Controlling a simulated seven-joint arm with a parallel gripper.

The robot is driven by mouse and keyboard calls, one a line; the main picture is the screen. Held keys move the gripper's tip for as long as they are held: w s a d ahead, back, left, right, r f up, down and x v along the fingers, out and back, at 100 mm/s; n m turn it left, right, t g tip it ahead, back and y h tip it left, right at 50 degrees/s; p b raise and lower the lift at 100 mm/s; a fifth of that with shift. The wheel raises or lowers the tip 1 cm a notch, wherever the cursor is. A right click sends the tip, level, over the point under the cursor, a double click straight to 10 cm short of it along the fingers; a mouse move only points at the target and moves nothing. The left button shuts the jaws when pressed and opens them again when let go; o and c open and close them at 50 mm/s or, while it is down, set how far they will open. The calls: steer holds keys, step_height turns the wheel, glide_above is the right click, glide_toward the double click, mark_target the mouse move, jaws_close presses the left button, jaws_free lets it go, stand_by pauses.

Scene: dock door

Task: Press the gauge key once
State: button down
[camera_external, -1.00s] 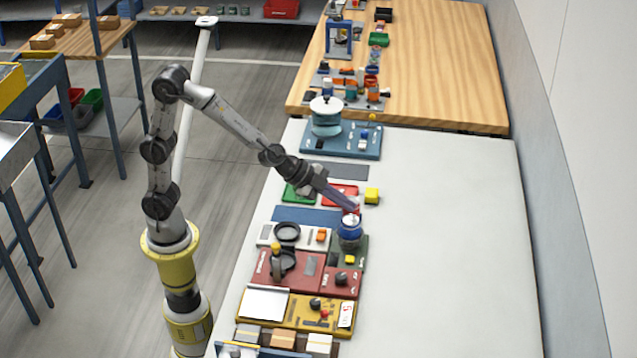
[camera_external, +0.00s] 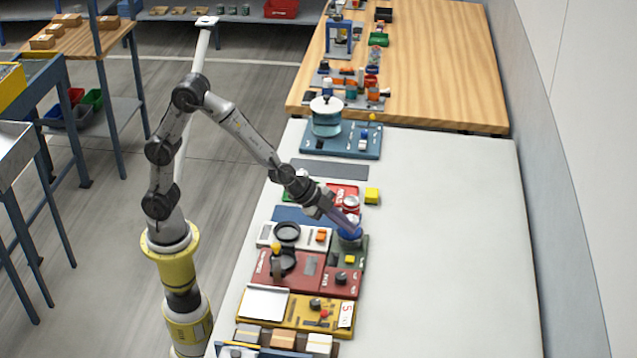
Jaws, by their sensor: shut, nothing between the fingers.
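My gripper (camera_external: 352,229) is shut and points down and to the right. Its tips are at a blue round part (camera_external: 349,241) on a dark green panel (camera_external: 361,253); I cannot tell whether they touch it. My fingers hide part of its top. A small yellow key (camera_external: 350,259) sits on the same panel, just below the blue part in the picture. No readable label shows which of these is the gauge key. A round red and silver part (camera_external: 350,203) stands on the red panel (camera_external: 343,189) behind my gripper.
A white panel (camera_external: 265,236) with a dark ring lies to the left. Dark red (camera_external: 309,265) and yellow panels (camera_external: 276,320) lie nearer. A yellow block (camera_external: 371,196) stands behind. The white table (camera_external: 440,260) is clear on the right.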

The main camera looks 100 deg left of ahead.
mark_target(354, 258)
steer(key=shift+f, duration=3.85)
steer(key=shift+f, duration=0.15)
steer(key=shift+f, duration=0.3)
steer(key=shift+f, duration=0.5)
steer(key=shift+r, duration=0.9)
steer(key=shift+r, duration=2.5)
